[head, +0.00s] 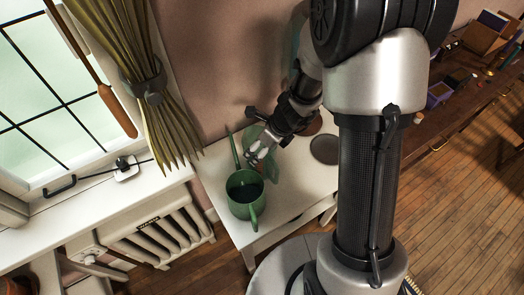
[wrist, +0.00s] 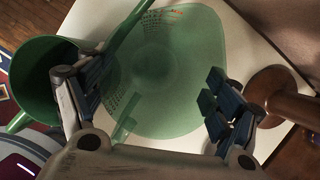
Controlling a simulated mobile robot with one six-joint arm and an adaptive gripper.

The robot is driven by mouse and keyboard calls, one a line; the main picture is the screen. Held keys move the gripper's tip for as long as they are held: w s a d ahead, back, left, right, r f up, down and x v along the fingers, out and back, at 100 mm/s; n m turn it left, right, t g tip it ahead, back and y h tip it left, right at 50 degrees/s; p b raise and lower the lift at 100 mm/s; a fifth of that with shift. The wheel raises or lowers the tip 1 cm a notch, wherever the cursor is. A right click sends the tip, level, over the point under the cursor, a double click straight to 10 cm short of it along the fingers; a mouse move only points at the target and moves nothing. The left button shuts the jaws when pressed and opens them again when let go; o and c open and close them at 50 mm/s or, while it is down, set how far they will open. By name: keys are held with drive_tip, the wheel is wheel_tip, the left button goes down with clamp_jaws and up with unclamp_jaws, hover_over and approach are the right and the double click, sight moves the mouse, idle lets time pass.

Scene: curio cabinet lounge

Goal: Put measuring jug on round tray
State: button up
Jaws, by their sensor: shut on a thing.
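The measuring jug is translucent green with orange marks. In the wrist view the measuring jug (wrist: 175,75) fills the space between the fingers of my gripper (wrist: 155,98), which is shut on it. In the head view my gripper (head: 260,155) is over the white table, and the jug (head: 272,168) shows only partly around the fingers. I cannot tell whether its base touches the table. The round tray (head: 325,149) appears as a flat dark disc on the table, to the right of my gripper, with nothing seen on it.
A brown wooden object (wrist: 280,93) stands close to the right finger. A radiator and window are at the left.

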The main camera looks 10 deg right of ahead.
drive_tip(key=shift+f, duration=0.6)
drive_tip(key=shift+f, duration=0.1)
drive_tip(key=o, duration=1.5)
drive_tip(key=shift+f, duration=0.1)
drive_tip(key=shift+c, duration=0.2)
drive_tip(key=o, duration=0.4)
drive_tip(key=shift+c, duration=0.2)
drive_tip(key=shift+r, duration=0.2)
